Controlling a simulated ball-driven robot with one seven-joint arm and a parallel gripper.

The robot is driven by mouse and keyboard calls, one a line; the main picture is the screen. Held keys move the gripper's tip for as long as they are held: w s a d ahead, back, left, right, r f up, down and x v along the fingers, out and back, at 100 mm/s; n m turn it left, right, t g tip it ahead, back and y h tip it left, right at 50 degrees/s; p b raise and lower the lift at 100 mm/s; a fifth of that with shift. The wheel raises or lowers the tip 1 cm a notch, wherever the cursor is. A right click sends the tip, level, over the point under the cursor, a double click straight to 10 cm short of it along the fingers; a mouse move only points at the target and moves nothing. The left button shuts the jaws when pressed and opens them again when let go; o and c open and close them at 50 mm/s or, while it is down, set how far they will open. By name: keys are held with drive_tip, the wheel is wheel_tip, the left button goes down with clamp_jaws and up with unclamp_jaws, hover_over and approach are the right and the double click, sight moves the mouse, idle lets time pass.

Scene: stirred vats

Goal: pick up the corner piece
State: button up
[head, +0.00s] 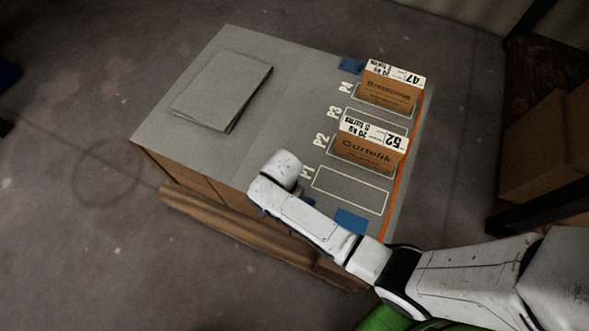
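I cannot make out for sure which thing is the corner piece. A small blue piece (351,221) lies at the near right part of the grey tabletop (285,100), partly behind my arm. A similar blue piece (350,65) lies at the far edge, beside the P4 box. A sliver of blue also shows against my arm near P1; I cannot tell what it belongs to. My white arm reaches in from the lower right over the table's near edge. My gripper does not show; the arm's end hides whatever is below it.
A Gurtelik box (368,155) stands at P2 and a Brennomol-like box (389,93) at P4. The P1 outline (350,190) and P3 outline are empty. A grey folded sheet (222,88) lies at left. Shelving with cartons (545,150) stands at right.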

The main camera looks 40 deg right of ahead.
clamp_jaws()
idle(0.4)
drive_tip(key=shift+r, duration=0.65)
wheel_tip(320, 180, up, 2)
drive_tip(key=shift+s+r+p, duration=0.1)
drive_tip(key=shift+p, duration=0.35)
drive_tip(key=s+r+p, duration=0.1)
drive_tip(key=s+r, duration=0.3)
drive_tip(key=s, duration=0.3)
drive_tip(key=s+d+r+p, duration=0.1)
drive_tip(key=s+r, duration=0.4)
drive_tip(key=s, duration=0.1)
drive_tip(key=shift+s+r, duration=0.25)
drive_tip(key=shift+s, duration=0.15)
